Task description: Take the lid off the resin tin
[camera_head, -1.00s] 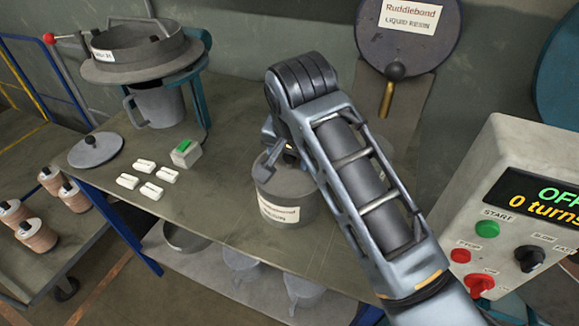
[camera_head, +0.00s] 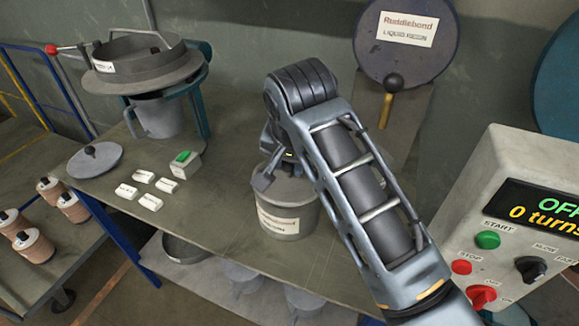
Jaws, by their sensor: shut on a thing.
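The resin tin (camera_head: 288,217) is a grey round tin with a white label, standing upright on the bench near its front edge, in the middle of the view. My gripper (camera_head: 272,178) is at the tin's top, coming from above. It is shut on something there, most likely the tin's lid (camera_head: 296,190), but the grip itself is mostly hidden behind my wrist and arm. I cannot tell whether the lid is clear of the tin's rim.
A round lid with a knob (camera_head: 95,160) lies on the bench (camera_head: 225,190) at the left. White blocks (camera_head: 143,177) and a green-buttoned box (camera_head: 184,163) are near it. A sieve machine (camera_head: 145,65) stands behind. A control box (camera_head: 520,220) is at the right.

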